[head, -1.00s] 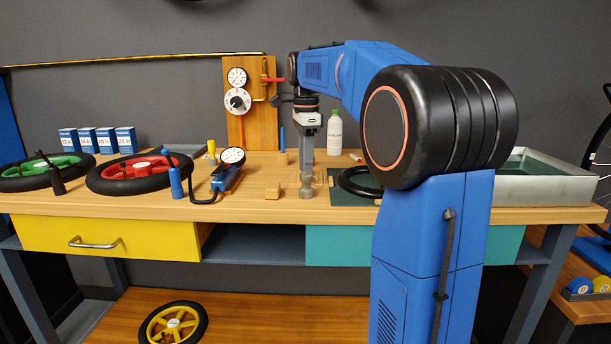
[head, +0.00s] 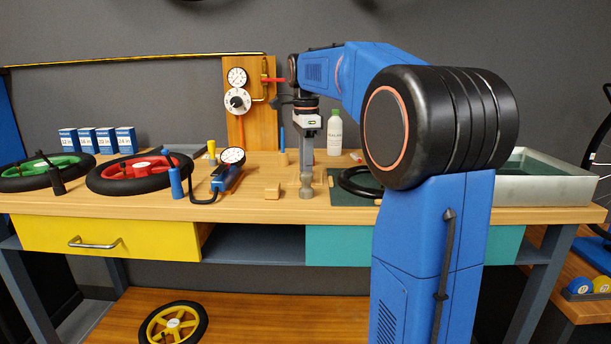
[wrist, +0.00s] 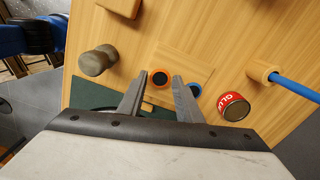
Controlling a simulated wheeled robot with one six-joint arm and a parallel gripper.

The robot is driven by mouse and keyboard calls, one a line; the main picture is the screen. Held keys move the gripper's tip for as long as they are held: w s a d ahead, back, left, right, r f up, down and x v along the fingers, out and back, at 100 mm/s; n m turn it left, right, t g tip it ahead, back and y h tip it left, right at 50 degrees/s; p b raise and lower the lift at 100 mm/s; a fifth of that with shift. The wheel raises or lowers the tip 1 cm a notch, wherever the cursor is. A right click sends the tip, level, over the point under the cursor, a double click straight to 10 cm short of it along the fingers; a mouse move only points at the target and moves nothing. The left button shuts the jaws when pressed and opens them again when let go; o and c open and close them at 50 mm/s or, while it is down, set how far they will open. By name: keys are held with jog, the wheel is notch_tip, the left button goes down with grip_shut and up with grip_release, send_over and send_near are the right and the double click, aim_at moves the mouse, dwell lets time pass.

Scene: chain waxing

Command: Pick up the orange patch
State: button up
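The orange patch (wrist: 159,77), a small orange ring with a dark centre, lies on a thin pale wooden plate in the wrist view. My gripper (wrist: 158,82) is open and empty, with its two fingertips apart on either side of the patch in that view. I cannot tell how high the tips are above it. In the head view my gripper (head: 306,162) points down over the bench, and I cannot make out the patch there.
A blue-rimmed patch (wrist: 195,89) sits partly behind the right finger. A red tin (wrist: 233,107) stands right of it. A grey knobbed post (wrist: 97,61), a wooden block with a blue rod (wrist: 292,83) and a green mat (wrist: 85,93) are close by.

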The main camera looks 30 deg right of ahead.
jog(key=c, duration=0.6)
jog(key=shift+o, duration=0.2)
jog(key=shift+r, duration=0.1)
